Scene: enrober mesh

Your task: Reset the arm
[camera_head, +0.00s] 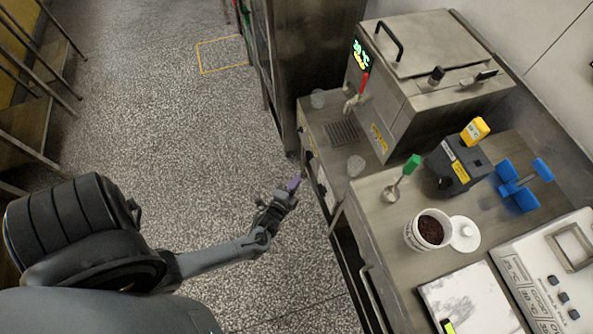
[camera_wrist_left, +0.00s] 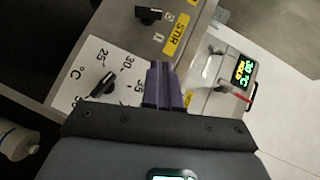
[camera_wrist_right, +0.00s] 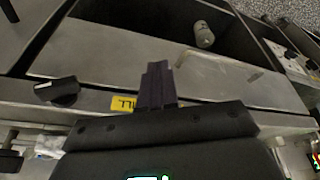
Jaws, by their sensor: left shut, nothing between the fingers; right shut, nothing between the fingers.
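My left gripper (camera_head: 293,184) is in the head view, held over the speckled floor just left of the steel counter. Its purple fingers are together with nothing between them, and they also show in the left wrist view (camera_wrist_left: 164,86). Beyond them in that view is a panel with a dial (camera_wrist_left: 103,84) and temperature marks. My right gripper (camera_wrist_right: 158,86) shows only in the right wrist view, its dark purple fingers closed and empty. A steel front with a black knob (camera_wrist_right: 57,92) and a yellow label lies beyond it. My right arm is not seen in the head view.
The steel counter (camera_head: 372,214) holds a tub of dark brown pieces (camera_head: 428,230), a marble slab (camera_head: 470,303), a green-handled ladle (camera_head: 402,178), a black device (camera_head: 458,166) and a blue object (camera_head: 522,186). A steel machine (camera_head: 425,75) stands behind. The floor (camera_head: 170,130) is open left of the counter.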

